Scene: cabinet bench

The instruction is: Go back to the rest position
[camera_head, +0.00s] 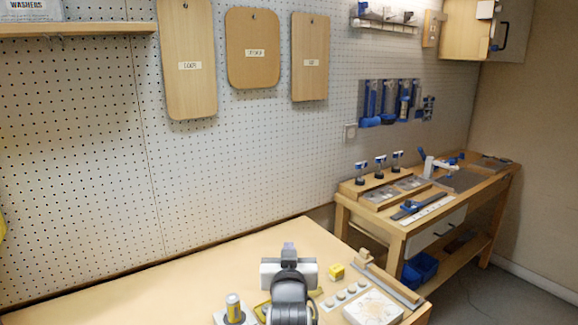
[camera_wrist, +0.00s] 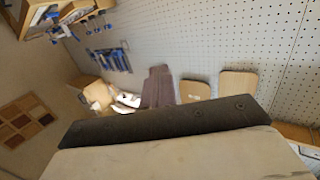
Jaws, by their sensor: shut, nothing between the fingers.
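My gripper (camera_head: 289,249) is at the bottom middle of the head view, above the near bench, with its grey fingers pointing away from my body. In the wrist view my gripper (camera_wrist: 159,70) shows as one dark closed block of fingers beyond the wide pale and dark hand body. It is shut and holds nothing. No object is seen touching the fingers. My arm hides part of the bench top behind and below it.
The near bench (camera_head: 150,295) carries a yellow-topped can (camera_head: 233,308), a yellow block (camera_head: 337,271) and a pale square plate (camera_head: 372,308) close around my arm. A pegboard (camera_head: 80,170) stands behind. A second workbench (camera_head: 400,228) with tools is at right. The bench's left part is clear.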

